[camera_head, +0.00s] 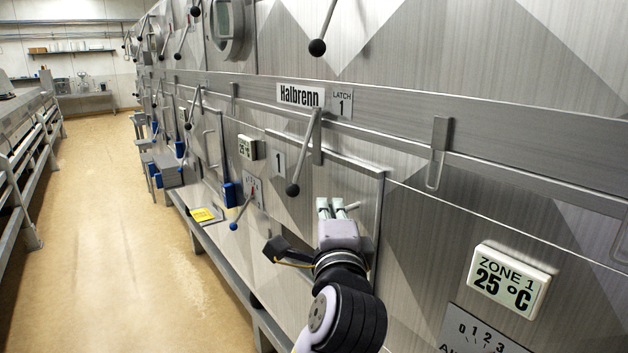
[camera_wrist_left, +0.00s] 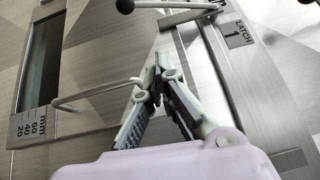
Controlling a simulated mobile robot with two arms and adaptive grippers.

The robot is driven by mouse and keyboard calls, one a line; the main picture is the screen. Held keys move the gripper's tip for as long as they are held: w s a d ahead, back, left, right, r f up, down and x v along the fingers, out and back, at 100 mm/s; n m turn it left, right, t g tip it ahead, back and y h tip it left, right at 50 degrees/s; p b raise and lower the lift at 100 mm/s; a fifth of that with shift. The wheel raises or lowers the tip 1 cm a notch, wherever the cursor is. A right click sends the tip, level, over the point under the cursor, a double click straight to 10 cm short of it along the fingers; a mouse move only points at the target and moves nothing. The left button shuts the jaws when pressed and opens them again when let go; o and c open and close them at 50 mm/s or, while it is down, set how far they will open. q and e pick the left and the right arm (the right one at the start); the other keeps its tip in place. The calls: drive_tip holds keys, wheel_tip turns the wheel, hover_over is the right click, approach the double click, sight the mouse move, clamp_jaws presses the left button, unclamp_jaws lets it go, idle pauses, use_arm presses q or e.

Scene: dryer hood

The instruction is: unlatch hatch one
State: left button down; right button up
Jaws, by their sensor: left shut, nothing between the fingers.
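Hatch one (camera_head: 345,180) is a metal panel with a raised frame and a "1" label (camera_head: 279,162); it looks closed. Its latch lever (camera_head: 304,150) hangs from the rail under the "LATCH 1" plate (camera_head: 341,102), slanting down left to a black ball knob (camera_head: 293,189). The knob is also at the top of the left wrist view (camera_wrist_left: 125,6). My left gripper (camera_head: 330,203) is in front of the hatch, below and right of the knob and apart from it. Its fingertips (camera_wrist_left: 158,68) meet, empty. A thin bent handle (camera_wrist_left: 92,94) passes beside the fingers; contact is unclear.
A "ZONE 1" display (camera_head: 508,281) is at right on the hood. A lever with a blue knob (camera_head: 233,226) and a yellow item (camera_head: 205,215) on the ledge are left of my arm. The aisle floor (camera_head: 110,230) is clear.

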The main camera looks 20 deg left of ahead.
sight(302, 153)
use_arm(q)
drive_tip(key=a+p+x, duration=0.1)
drive_tip(key=p+x, duration=0.1)
drive_tip(key=x, duration=0.4)
drive_tip(key=s+a+p+x, duration=0.1)
drive_tip(key=p+x, duration=0.2)
drive_tip(key=x, duration=0.4)
drive_tip(key=shift+a, duration=0.35)
use_arm(e)
drive_tip(key=r, duration=0.1)
drive_tip(key=w+r, duration=0.1)
drive_tip(key=r, duration=0.1)
drive_tip(key=a+r, duration=0.1)
drive_tip(key=r, duration=0.1)
drive_tip(key=shift+w, duration=0.25)
use_arm(q)
drive_tip(key=shift+w, duration=0.15)
use_arm(e)
drive_tip(key=shift+d, duration=0.1)
drive_tip(key=shift+d+f, duration=0.15)
drive_tip(key=shift+d, duration=0.1)
